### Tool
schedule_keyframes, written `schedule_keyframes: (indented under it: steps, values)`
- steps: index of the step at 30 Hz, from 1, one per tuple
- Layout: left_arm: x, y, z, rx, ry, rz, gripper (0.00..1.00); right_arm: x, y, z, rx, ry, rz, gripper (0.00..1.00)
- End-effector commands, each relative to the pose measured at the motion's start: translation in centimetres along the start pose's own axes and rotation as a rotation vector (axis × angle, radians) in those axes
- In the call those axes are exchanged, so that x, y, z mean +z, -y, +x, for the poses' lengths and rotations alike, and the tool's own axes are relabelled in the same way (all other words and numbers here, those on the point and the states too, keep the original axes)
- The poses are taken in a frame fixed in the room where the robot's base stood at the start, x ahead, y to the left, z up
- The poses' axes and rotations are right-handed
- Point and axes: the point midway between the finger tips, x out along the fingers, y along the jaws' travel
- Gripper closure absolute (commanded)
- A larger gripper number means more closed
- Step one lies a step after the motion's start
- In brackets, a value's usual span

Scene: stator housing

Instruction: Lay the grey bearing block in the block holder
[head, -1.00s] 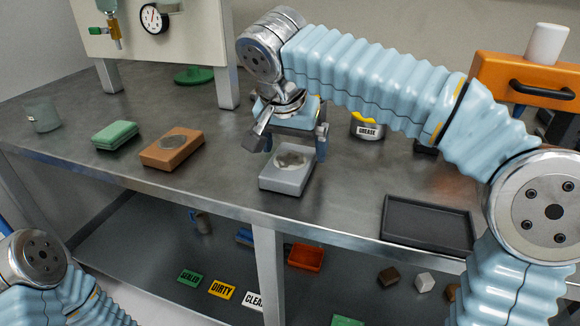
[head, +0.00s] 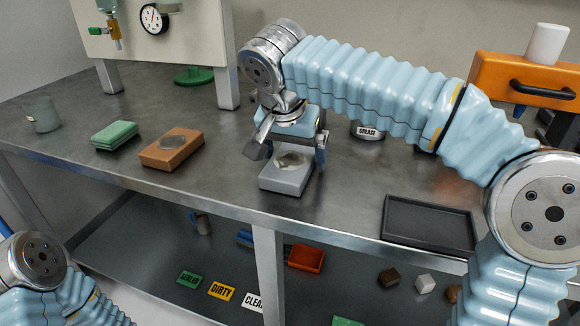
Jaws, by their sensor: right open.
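The grey bearing block (head: 285,178) lies flat on the metal bench near its front edge, with a round worn patch on its top. My right gripper (head: 288,155) is open and pointing down over the block, one finger towards each side of it. Its palm hides the block's far part, and I cannot tell whether the fingers touch it. A shallow black tray (head: 428,225) lies empty at the front right of the bench. No other thing looks like a block holder, and I cannot tell whether the tray is it. My left gripper is out of view.
A brown block (head: 172,150) with a similar round patch and a green pad (head: 115,135) lie to the left, near a glass jar (head: 42,115). A grease tin (head: 368,131) stands behind my right arm. The bench between the grey block and the tray is clear.

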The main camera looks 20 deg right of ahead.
Motion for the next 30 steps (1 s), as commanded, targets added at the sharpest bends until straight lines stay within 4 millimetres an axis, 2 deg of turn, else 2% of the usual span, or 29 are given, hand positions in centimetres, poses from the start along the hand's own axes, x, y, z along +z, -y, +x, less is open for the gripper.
schedule_keyframes:
  steps: [3,4,17,26,30]
  values:
    - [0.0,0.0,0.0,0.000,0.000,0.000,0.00,0.0,0.0,0.0,0.000,0.000,0.000,0.00]
    - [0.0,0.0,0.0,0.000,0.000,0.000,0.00,0.0,0.0,0.0,0.000,0.000,0.000,0.03]
    - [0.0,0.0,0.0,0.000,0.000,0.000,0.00,0.0,0.0,0.0,0.001,0.000,0.001,0.69]
    - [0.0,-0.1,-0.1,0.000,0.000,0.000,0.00,-0.2,0.0,-0.3,0.000,-0.001,0.002,0.70]
    - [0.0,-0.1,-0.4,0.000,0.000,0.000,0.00,-0.6,0.0,-1.3,-0.003,-0.003,0.002,0.70]
